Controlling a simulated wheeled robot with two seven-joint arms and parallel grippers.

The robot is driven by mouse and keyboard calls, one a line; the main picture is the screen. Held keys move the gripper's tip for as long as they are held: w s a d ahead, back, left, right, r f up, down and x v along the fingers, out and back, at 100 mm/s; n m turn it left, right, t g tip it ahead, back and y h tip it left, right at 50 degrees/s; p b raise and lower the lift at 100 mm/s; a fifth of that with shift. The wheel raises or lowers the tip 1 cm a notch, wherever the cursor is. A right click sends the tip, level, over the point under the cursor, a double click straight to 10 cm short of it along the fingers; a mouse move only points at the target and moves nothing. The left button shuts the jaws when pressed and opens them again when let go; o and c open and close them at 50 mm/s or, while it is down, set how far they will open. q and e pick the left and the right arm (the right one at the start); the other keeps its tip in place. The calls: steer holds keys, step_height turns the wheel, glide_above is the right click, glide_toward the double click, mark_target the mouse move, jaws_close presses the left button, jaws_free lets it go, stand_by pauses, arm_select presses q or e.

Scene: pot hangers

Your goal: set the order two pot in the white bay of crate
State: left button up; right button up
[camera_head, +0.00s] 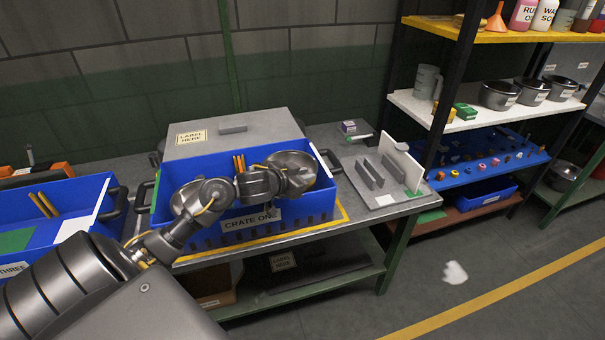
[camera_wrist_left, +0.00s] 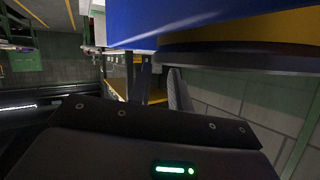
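The blue crate labelled CRATE ONE (camera_head: 317,208) stands on the bench. My left arm reaches over it from the left. My left gripper (camera_head: 292,181) is above its right part, against a round grey metal pot-like form (camera_head: 316,166); contact cannot be told. A second round grey form (camera_head: 181,198) is partly behind the arm on the left. In the left wrist view the two fingers (camera_wrist_left: 160,84) stand slightly apart, with nothing seen between them, below a blue edge (camera_wrist_left: 190,22) and a dark curved rim (camera_wrist_left: 250,57). No order number is readable on a pot. The crate's bays are largely hidden.
Another blue crate (camera_head: 70,200) with a white strip stands at left. A grey lidded box (camera_head: 240,137) is behind. A grey fixture (camera_head: 385,180) and upright white panel (camera_head: 401,160) are at right. Dark pots (camera_head: 499,96) stand on the white shelf. The floor at right is mostly clear.

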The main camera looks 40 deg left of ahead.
arm_select(q)
steer(key=shift+o, duration=1.3)
steer(key=shift+r, duration=0.2)
steer(key=p+v, duration=0.2)
steer(key=v, duration=1)
steer(key=shift+r, duration=0.5)
steer(key=shift+s+d+f, duration=0.1)
